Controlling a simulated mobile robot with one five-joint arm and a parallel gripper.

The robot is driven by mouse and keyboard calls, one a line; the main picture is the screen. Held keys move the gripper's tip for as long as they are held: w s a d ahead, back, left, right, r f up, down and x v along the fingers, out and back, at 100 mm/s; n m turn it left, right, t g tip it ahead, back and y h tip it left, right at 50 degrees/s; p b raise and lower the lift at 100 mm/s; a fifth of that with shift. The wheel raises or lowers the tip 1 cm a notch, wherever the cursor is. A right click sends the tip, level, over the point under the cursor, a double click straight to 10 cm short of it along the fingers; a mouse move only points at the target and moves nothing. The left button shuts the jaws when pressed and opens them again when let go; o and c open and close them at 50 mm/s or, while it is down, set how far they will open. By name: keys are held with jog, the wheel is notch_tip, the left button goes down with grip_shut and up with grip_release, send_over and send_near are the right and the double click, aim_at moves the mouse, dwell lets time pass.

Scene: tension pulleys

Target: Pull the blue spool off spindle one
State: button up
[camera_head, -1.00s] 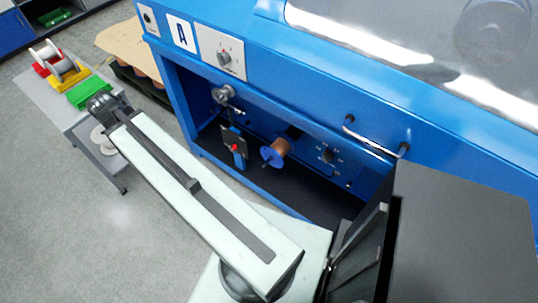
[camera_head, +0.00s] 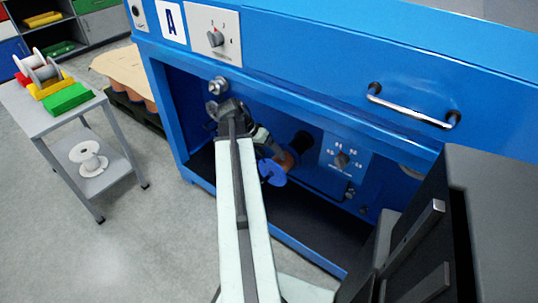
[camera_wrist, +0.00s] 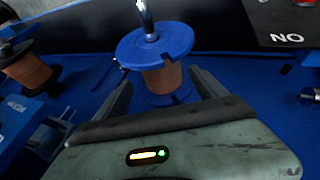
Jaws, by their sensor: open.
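The blue spool (camera_wrist: 158,50) has blue flanges and copper-coloured wire. In the wrist view it stands between the two fingers of my gripper (camera_wrist: 163,92), with a gap on each side.
Another copper-wound spool (camera_wrist: 32,70) is at the left in the wrist view. A dial panel (camera_head: 342,158) is right of the spool. A handle (camera_head: 412,107) sticks out above. A grey cart (camera_head: 70,130) with coloured bins and a white spool stands on the left.

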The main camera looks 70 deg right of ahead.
aim_at(276, 160)
jog(key=b+x, duration=0.5)
jog(key=x, duration=0.2)
jog(key=shift+w+a+f+b, duration=0.1)
jog(key=shift+w+f+b, duration=0.05)
jog(key=shift+b, duration=0.25)
jog(key=shift+s+d+f+b, duration=0.2)
jog(key=shift+s+f+b, duration=0.05)
jog(key=shift+s+b, duration=0.05)
jog(key=shift+r, duration=0.1)
grip_shut()
